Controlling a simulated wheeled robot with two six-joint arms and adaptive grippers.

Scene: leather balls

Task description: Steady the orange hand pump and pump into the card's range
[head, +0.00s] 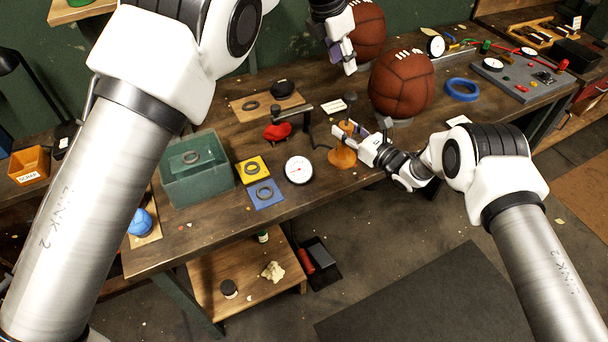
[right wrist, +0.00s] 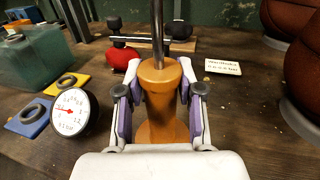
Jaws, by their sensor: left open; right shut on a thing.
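The orange hand pump (head: 342,157) stands upright near the front edge of the bench. My right gripper (head: 352,137) is shut on its body. In the right wrist view the purple-padded fingers sit on both sides of the orange body (right wrist: 158,95), and a metal rod rises from its top out of the frame. My left gripper (head: 348,67) is open, high at the back beside the far leather ball (head: 368,30), away from the pump. A small white card (head: 333,105) lies behind the pump; its writing (right wrist: 222,66) is too small to read. A round white dial gauge (head: 298,171) is left of the pump.
A nearer brown leather ball (head: 403,82) sits behind and right of the pump. A green bin (head: 196,180), yellow (head: 253,170) and blue (head: 266,194) ring pads, and a red object (head: 277,132) are left. A blue ring (head: 462,89) and grey panel (head: 520,78) are right.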

